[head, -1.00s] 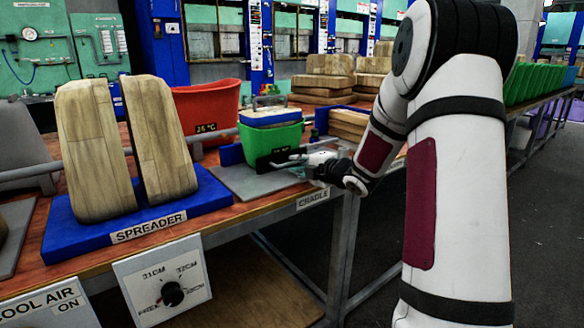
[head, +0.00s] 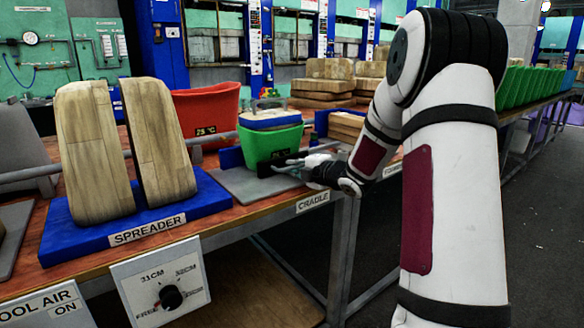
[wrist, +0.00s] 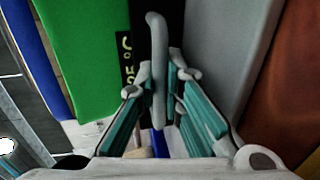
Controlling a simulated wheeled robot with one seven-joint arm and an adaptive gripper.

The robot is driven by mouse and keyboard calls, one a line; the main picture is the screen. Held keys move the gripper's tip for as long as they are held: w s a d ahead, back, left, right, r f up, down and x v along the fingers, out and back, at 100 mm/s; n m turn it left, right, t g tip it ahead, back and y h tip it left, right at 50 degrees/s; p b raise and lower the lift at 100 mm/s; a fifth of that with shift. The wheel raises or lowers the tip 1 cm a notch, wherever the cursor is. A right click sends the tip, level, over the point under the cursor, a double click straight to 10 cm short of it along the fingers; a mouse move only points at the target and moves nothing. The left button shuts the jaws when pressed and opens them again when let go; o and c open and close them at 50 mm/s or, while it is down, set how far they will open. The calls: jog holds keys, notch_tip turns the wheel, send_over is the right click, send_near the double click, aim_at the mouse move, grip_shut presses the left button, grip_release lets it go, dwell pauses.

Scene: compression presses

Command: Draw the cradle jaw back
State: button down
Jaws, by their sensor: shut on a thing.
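The cradle is a grey plate (head: 238,184) on the bench, with a blue block (head: 230,157) at its back. A green mold (head: 262,145) with a blue-edged top stands on it. The dark front jaw (head: 284,158) is beside the mold's front face; it also shows in the wrist view (wrist: 172,22). My gripper (head: 290,164) reaches in from the right. In the wrist view its teal-padded fingers (wrist: 160,88) are closed around the jaw's grey bar handle (wrist: 157,55). The fingers partly hide the jaw in the head view.
A blue spreader (head: 135,225) with two wooden blocks stands left of the cradle. A red tub (head: 205,112) is behind the mold. Stacked wooden blocks (head: 330,78) are farther back. The bench front edge, labelled CRADLE (head: 312,202), runs under my forearm.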

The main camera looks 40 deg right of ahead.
jog(key=s, duration=0.4)
jog(key=s+b, duration=0.1)
jog(key=s, duration=0.3)
jog(key=shift+s+d, duration=0.2)
jog(key=shift+s, duration=0.05)
jog(key=shift+s+f, duration=0.1)
jog(key=shift+f, duration=0.05)
jog(key=c, duration=2.1)
grip_release()
jog(key=shift+o, duration=0.5)
jog(key=shift+s, duration=0.1)
jog(key=s+r, duration=0.2)
jog(key=s, duration=0.9)
jog(key=shift+s+d+r, duration=0.15)
jog(key=shift+s+r, duration=0.1)
jog(key=shift+s, duration=0.15)
jog(key=shift+w, duration=0.1)
